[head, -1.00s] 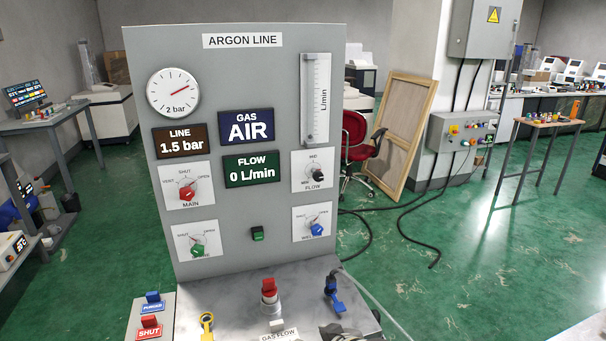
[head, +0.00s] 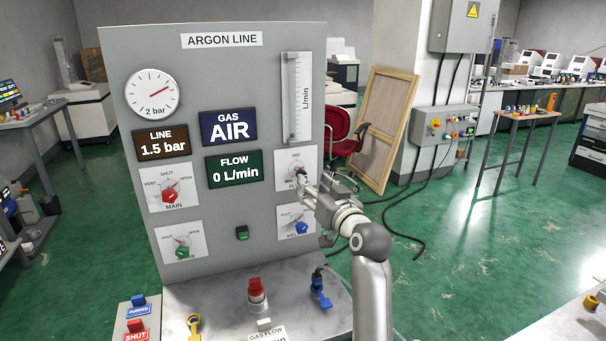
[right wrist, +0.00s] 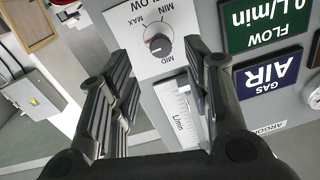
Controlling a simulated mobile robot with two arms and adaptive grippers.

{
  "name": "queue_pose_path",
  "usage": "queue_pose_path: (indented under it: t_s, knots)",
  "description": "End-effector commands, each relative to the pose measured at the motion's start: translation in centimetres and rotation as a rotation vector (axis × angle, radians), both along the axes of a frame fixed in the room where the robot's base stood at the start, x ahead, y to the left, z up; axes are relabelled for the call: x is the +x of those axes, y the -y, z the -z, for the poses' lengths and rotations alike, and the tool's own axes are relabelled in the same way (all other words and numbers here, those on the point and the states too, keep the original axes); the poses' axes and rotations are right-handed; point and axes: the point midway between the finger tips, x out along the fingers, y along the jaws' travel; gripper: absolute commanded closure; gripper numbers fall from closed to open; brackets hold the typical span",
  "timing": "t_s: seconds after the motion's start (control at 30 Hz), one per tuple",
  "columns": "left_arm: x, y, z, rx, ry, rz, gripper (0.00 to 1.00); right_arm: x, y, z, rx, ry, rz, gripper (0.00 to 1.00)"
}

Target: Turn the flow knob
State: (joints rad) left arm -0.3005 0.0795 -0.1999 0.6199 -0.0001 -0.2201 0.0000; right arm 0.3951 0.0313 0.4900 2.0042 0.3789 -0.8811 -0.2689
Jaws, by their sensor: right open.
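The flow knob is a dark round knob with a light pointer on a white plate marked MIN, MID and MAX. In the head view the flow knob (head: 299,173) is partly covered by my right gripper (head: 304,185), which is at the lower right part of its plate. In the right wrist view the flow knob (right wrist: 157,46) shows upside down, between and beyond the open fingers of my right gripper (right wrist: 154,66). The fingers are spread on either side of it, with no visible grip on it. The flow display (head: 233,168) reads 0 L/min. My left gripper is not in view.
The main knob (head: 169,196), green knob (head: 182,252) and blue knob (head: 301,227) sit on the same grey panel (head: 220,290). A flow tube (head: 297,98) is above the flow knob.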

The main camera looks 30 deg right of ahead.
Motion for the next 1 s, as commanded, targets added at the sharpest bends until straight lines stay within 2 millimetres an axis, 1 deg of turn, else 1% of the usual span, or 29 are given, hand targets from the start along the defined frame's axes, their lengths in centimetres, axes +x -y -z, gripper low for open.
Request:
queue_pose_path:
  t_s: [0.03,0.2,0.4,0.6,0.87,0.97,1.0]
  knots:
    - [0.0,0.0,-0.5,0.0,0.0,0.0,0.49,1.0,0.1,-0.3,0.004,0.0,-0.001,0.55]
    - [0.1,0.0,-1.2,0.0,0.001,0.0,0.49,3.6,0.5,-0.2,0.002,-0.001,-0.002,0.55]
    - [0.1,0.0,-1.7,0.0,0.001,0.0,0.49,5.8,1.0,-0.1,0.002,0.0,-0.002,0.55]
    - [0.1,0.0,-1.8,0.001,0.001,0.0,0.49,6.7,1.1,0.0,0.0,-0.001,-0.001,0.55]
    - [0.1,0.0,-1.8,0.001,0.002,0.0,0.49,6.8,1.1,0.0,-0.001,-0.001,-0.001,0.55]
    - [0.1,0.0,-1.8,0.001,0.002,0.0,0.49,6.8,1.1,0.0,0.0,-0.001,-0.001,0.65]
    - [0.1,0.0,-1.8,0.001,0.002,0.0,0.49,6.8,1.1,0.0,0.0,-0.001,-0.001,0.7]
